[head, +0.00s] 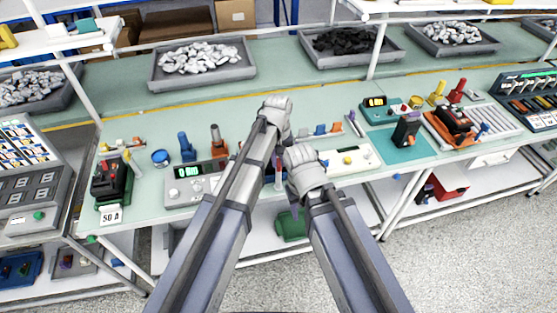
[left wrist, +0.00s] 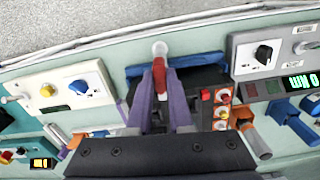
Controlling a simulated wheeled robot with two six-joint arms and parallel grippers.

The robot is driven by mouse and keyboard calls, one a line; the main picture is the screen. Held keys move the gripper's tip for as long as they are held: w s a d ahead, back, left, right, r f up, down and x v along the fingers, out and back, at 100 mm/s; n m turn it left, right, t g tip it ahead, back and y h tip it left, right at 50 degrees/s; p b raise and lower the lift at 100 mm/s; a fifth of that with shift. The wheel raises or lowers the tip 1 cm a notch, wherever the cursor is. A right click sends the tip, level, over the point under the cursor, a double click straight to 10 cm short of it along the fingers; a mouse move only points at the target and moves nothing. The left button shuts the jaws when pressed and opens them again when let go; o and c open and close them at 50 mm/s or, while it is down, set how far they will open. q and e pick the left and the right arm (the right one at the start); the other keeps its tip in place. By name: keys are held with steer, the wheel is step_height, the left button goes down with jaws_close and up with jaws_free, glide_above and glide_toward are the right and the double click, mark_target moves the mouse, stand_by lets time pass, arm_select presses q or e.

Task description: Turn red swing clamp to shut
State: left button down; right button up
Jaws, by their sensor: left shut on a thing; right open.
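In the left wrist view the red swing clamp (left wrist: 160,78) shows as a slim red arm between the two purple fingers of my left gripper (left wrist: 160,88), which is shut on it. A pale round knob (left wrist: 160,49) is at its far end, towards the table's front edge. The base of the clamp is hidden by the gripper, and I cannot tell how far it is turned. In the head view my own arms hide the clamp. My right gripper (head: 295,211) is open near the table's front edge, mostly hidden by its wrist.
A dark fixture with a blue bar (left wrist: 200,60) and red and yellow buttons (left wrist: 222,112) is close beside the clamp. A grey meter with a green display (head: 187,170) stands to the left. A white panel with a yellow button (head: 348,160) stands to the right.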

mark_target(279, 162)
arm_select(q)
steer(key=shift+n, duration=0.7)
steer(key=c, duration=0.8)
jaws_free()
step_height(279, 162, up, 8)
steer(key=p, duration=0.8)
steer(key=shift+f, duration=0.1)
